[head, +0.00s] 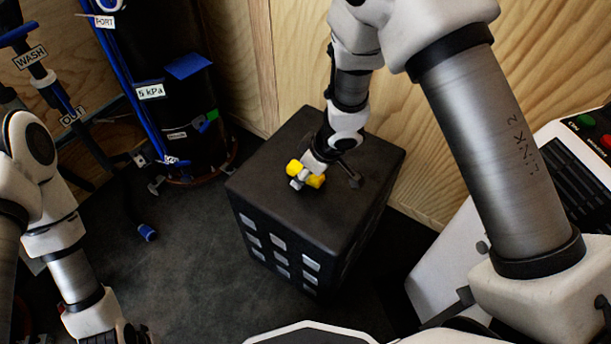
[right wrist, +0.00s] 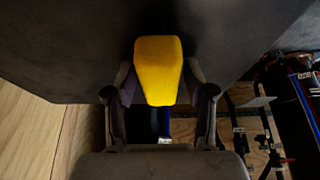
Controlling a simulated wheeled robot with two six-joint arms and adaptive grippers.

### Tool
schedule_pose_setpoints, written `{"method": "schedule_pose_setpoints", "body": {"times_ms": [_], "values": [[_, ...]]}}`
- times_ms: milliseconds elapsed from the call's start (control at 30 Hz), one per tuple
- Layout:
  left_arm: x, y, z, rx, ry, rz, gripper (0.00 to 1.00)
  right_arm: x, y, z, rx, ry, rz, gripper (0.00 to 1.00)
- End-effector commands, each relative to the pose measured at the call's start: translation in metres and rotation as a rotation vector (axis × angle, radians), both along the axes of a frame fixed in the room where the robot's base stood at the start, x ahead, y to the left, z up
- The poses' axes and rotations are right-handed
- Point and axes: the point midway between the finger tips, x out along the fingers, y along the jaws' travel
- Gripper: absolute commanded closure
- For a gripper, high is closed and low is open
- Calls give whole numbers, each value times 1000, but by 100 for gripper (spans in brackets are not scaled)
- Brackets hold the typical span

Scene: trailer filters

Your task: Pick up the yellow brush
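The yellow brush (head: 316,181) is at the top face of a black box (head: 275,178) in the head view, with yellow showing on both sides of my right gripper (head: 305,175). In the right wrist view the brush (right wrist: 158,68) sits between the two fingers of my right gripper (right wrist: 158,90), whose pads appear to press on both its sides. I cannot tell whether the brush still touches the box. My left gripper (head: 118,334) is at the bottom left edge of the head view, dark and mostly cut off.
A black cylinder (head: 165,100) with blue pipes and labels stands at the back left. Wooden walls (head: 300,50) close in behind the box. A white console (head: 570,160) with buttons is at the right. Dark floor (head: 190,270) is open left of the box.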

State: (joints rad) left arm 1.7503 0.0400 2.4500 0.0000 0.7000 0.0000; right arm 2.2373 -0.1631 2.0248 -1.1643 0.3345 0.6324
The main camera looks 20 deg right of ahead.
Motion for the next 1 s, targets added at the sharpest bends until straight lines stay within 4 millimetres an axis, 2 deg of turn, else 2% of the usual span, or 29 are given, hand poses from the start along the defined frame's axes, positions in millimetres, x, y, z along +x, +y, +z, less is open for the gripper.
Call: {"method": "schedule_pose_setpoints", "body": {"times_ms": [33, 100, 367, 467, 567, 800, 900, 1000], "values": [[0, 0, 0, 0, 0, 0, 79, 0, 0, 0, 0, 0, 0, 74], [0, 0, 0, 0, 0, 0, 79, 0, 0, 0, 0, 0, 0, 99], [0, 0, 0, 0, 0, 0, 79, 0, 0, 0, -1, 1, 0, 100], [0, 0, 5, 0, 1, 0, 79, 0, 0, 6, 0, 0, 0, 100], [0, 0, 21, 0, 1, 0, 79, 0, 0, 25, 0, 0, 1, 100], [0, 0, 69, 0, 0, 0, 79, 0, 0, 86, 0, 0, 1, 100], [0, 0, 78, 0, 0, 0, 79, 0, 0, 99, 0, 0, 0, 100], [0, 0, 79, 0, 0, 0, 79, 0, 0, 102, 0, 0, 0, 100]]}}
